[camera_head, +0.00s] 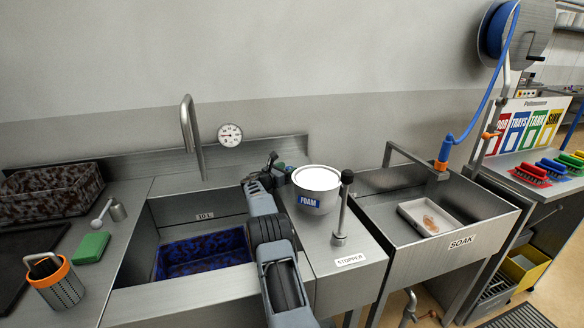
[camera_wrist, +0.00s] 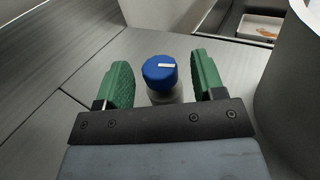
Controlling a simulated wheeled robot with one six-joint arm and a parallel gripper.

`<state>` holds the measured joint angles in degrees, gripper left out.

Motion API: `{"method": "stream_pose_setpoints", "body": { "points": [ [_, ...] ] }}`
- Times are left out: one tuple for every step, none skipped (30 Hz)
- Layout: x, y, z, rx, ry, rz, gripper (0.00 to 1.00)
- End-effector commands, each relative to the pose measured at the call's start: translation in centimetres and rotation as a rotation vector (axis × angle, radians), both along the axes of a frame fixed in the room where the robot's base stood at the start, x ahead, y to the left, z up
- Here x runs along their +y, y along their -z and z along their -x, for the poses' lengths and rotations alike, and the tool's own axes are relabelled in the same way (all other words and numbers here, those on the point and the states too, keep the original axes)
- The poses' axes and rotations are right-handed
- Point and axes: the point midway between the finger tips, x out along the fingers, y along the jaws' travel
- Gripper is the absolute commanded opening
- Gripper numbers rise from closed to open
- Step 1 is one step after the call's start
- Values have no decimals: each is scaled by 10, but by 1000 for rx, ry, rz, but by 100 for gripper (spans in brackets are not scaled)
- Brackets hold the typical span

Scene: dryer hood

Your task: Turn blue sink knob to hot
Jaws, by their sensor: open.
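The blue sink knob (camera_wrist: 160,72) shows in the wrist view, a round blue cap with a white pointer mark on a pale stem. The white mark points to the right in that view. My gripper (camera_wrist: 163,80) is open, with one green finger on each side of the knob and a gap visible on both sides. In the head view my gripper (camera_head: 276,164) is at the back of the counter, left of the FOAM pot, and the knob is mostly hidden there.
The FOAM pot (camera_head: 318,188) stands close right of my gripper, and the STOPPER lever (camera_head: 341,215) is beside it. The sink with a blue tub (camera_head: 203,257) is left of my arm. A faucet (camera_head: 190,130) and round gauge (camera_head: 230,134) are behind.

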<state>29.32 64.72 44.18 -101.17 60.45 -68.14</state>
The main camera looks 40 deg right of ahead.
Motion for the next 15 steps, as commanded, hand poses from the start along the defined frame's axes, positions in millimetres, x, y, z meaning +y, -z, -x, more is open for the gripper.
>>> {"method": "stream_pose_setpoints", "body": {
  "points": [
    [-4,0,0,0,1,0,63],
    [-7,0,0,1,2,0,63],
    [-9,0,0,0,2,0,63],
    [-11,0,0,0,1,0,63],
    [-13,0,0,0,1,0,63],
    [-15,0,0,0,2,0,63],
    [-16,0,0,0,2,0,63],
    [-17,0,1,1,2,0,63],
    [-18,0,1,1,2,0,63],
    [-19,0,1,1,3,0,63],
    [-20,0,1,1,3,0,63],
    [-20,0,1,1,3,0,63],
    [-20,0,1,1,3,0,63],
    [-21,0,1,1,3,0,63],
    [-21,0,1,0,3,0,63]
  ]
}}
